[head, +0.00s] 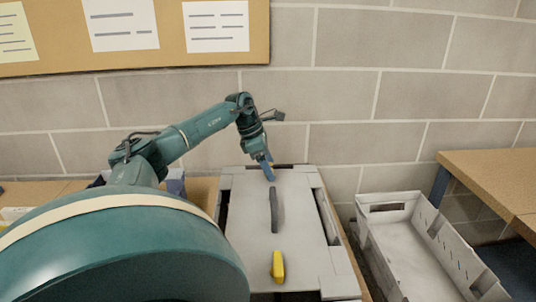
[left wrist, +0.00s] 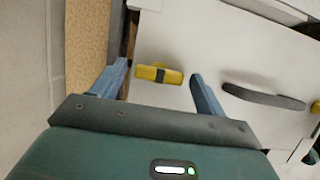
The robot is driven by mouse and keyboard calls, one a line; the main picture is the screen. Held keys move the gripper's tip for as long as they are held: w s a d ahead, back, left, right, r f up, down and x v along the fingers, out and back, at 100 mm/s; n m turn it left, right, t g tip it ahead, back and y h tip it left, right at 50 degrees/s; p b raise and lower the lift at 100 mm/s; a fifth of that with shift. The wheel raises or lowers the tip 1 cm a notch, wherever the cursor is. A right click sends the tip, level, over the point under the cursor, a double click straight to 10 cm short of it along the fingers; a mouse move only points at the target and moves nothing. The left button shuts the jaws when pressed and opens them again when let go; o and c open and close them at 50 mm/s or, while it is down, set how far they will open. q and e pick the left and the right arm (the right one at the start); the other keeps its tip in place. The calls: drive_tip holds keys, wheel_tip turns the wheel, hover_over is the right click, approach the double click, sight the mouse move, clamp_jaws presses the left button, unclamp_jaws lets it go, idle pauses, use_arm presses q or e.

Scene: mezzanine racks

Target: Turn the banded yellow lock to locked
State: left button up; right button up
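The banded yellow lock (left wrist: 172,76) is a small yellow bar with a dark band, on the pale grey lid of a case (head: 245,240). In the left wrist view it lies across the picture between my fingers. In the head view my gripper mostly hides it at the lid's far end. My left gripper (head: 267,170) is open, pointing down over that end; its blue fingers also show in the left wrist view (left wrist: 158,69), one on each side of the lock. Contact cannot be told. A second yellow lock (head: 278,266), with no band visible, sits at the near end. My right gripper is out of view.
A dark handle (head: 274,210) stands on the lid between the two locks. An open grey crate (head: 400,240) stands to the right of the case. A wooden table (head: 495,180) is at the far right. A block wall (head: 345,100) with a notice board (head: 165,50) rises behind.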

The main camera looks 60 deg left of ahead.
use_arm(q)
drive_tip(key=shift+o, duration=0.2)
drive_tip(key=v, duration=1.3)
drive_tip(key=shift+p, duration=0.3)
drive_tip(key=shift+d, duration=0.1)
